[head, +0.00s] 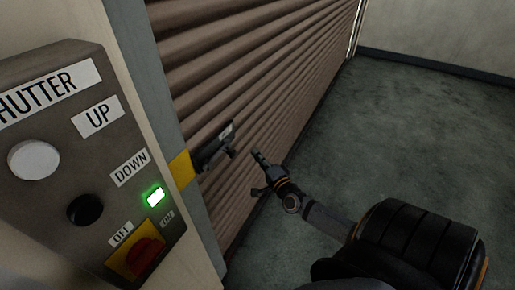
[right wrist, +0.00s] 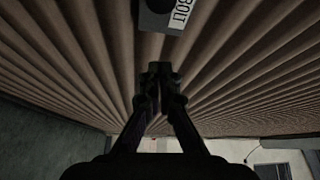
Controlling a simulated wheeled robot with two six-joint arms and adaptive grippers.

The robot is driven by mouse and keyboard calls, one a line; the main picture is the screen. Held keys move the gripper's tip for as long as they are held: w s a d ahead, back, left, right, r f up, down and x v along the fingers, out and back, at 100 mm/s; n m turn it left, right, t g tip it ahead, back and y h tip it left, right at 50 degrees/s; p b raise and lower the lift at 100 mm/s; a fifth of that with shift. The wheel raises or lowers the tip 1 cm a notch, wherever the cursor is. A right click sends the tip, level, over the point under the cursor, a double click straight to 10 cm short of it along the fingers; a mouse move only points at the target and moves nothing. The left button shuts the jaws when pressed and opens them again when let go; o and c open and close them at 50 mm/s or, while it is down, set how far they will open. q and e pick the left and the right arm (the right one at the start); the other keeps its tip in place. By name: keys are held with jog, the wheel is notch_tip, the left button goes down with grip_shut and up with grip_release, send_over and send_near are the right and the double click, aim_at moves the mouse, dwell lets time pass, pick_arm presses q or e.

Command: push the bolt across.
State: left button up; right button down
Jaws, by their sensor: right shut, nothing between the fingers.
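The bolt (head: 213,150) is a dark fitting with a small pale label, mounted on the brown ribbed shutter (head: 250,60) near its left edge. In the right wrist view the bolt plate (right wrist: 157,17) shows at the top, labelled BOLT and partly cut off by the frame. My right gripper (head: 257,154) is shut and empty, just right of the bolt with a small gap. It also shows in the right wrist view (right wrist: 159,68), with its fingertips together below the plate. My left gripper is not in view.
A grey shutter control panel (head: 60,150) stands at the left, with a white UP button (head: 33,160), a black DOWN button (head: 85,210), a lit green lamp (head: 155,197) and a red switch (head: 143,254). A yellow patch (head: 181,168) is beside the bolt. Open floor (head: 420,130) lies right.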

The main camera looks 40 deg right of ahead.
jog(key=w+a, duration=0.3)
jog(key=w, duration=0.2)
jog(key=shift+w+a+f, duration=0.15)
jog(key=shift+f, duration=0.05)
jog(key=a, duration=0.1)
jog(key=s+a, duration=0.1)
jog(key=a, duration=0.1)
jog(key=s+a+p, duration=0.1)
jog(key=shift+a, duration=0.25)
dwell(0.4)
